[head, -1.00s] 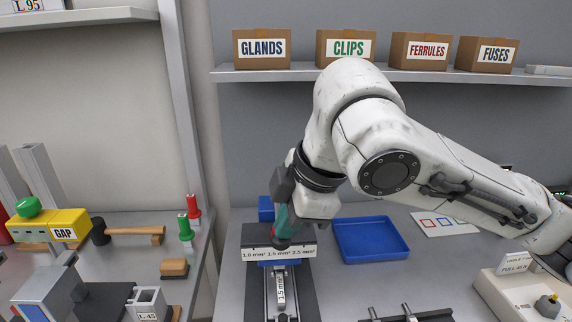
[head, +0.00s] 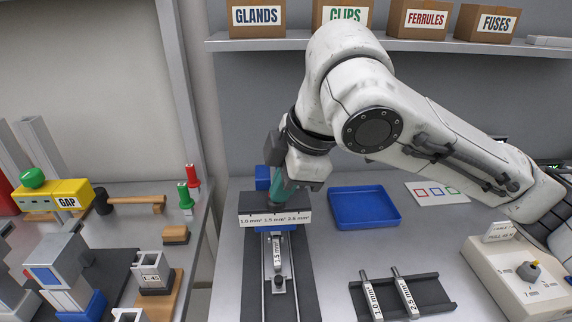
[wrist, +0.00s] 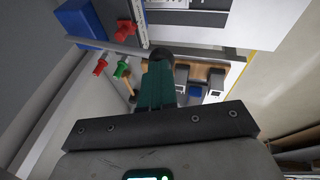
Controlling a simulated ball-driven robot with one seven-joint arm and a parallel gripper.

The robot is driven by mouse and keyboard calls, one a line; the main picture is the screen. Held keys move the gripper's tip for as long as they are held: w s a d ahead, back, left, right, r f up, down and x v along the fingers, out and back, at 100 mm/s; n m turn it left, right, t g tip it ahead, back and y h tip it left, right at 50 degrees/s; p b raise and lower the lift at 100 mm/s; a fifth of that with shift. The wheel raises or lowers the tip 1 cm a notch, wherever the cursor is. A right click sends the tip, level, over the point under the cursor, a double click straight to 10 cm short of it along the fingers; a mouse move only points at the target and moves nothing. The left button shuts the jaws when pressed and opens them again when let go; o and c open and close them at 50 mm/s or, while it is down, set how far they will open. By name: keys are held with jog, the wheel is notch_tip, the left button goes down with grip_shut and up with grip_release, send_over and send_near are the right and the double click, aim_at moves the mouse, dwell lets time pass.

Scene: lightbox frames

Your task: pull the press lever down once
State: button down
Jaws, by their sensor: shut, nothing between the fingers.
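The press (head: 275,219) stands on the right bench, with a wire-size label across its front, blue parts and a slide rail running toward me. My gripper (head: 281,197) is shut and empty, its teal fingers pointing down just behind the top of the label plate. The fingers also show in the wrist view (wrist: 155,86). I cannot make out the press lever in the head view; my gripper and the label plate cover that area. In the wrist view a dark rounded thing (wrist: 172,54) sits beyond the fingertips; I cannot tell whether it is the lever's knob or whether the fingers touch it.
A blue tray (head: 364,222) lies right of the press. A dark rack (head: 430,298) with labelled pieces is nearer, and a beige control box (head: 525,285) is at the right.

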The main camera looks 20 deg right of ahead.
notch_tip(320, 180, up, 4)
jog(key=shift+w+f+p, duration=0.15)
jog(key=shift+f+p, duration=0.05)
jog(key=shift+p, duration=0.9)
jog(key=s+v, duration=0.1)
jog(key=v, duration=0.8)
